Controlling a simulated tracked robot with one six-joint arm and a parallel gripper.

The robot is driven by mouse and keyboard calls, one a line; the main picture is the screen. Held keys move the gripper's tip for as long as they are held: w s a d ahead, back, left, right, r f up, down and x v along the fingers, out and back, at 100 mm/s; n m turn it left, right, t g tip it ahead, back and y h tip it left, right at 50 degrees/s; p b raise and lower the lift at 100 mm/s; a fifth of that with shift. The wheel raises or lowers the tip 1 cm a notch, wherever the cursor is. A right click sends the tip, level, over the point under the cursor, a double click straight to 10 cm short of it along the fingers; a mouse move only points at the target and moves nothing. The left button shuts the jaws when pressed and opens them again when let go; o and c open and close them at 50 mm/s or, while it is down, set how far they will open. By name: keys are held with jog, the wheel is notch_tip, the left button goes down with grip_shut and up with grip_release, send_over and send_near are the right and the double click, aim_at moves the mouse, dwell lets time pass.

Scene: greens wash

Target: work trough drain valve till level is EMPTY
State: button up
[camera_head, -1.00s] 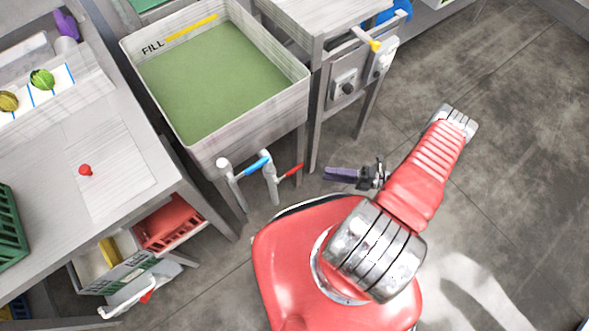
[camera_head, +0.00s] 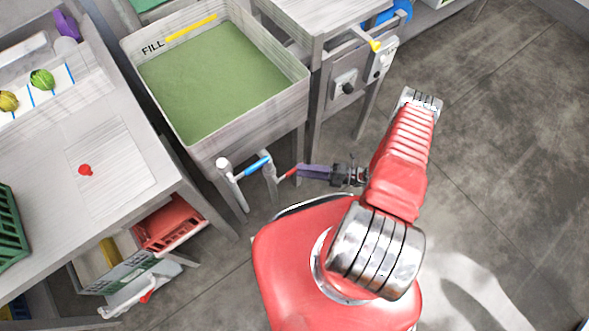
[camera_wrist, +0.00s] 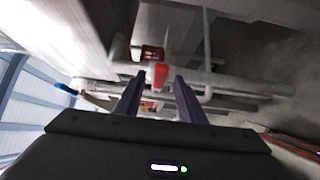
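The trough (camera_head: 290,95) is a pale open tank on legs, marked FILL with a yellow line, and holds green water. Two pipes come down from its front edge. One has a blue valve handle (camera_head: 256,166), the other a red valve handle (camera_head: 291,170). My gripper (camera_head: 302,171) is at the red handle's outer end, its dark fingers pointing left. In the wrist view the red handle (camera_wrist: 160,74) lies ahead, between the tips of the two parted fingers (camera_wrist: 158,88). The blue handle (camera_wrist: 65,89) is at the left there. I cannot tell whether the fingers touch the red handle.
A bench (camera_head: 150,205) at the left bears a red knob, green and yellow vegetables and a green crate (camera_head: 12,235). A red bin (camera_head: 170,222) is beneath it. A control box (camera_head: 345,84) hangs right of the trough. The floor at the right is clear.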

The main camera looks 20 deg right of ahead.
aim_at(289, 174)
jog(key=shift+x, duration=1.85)
jog(key=shift+c, duration=0.2)
grip_shut()
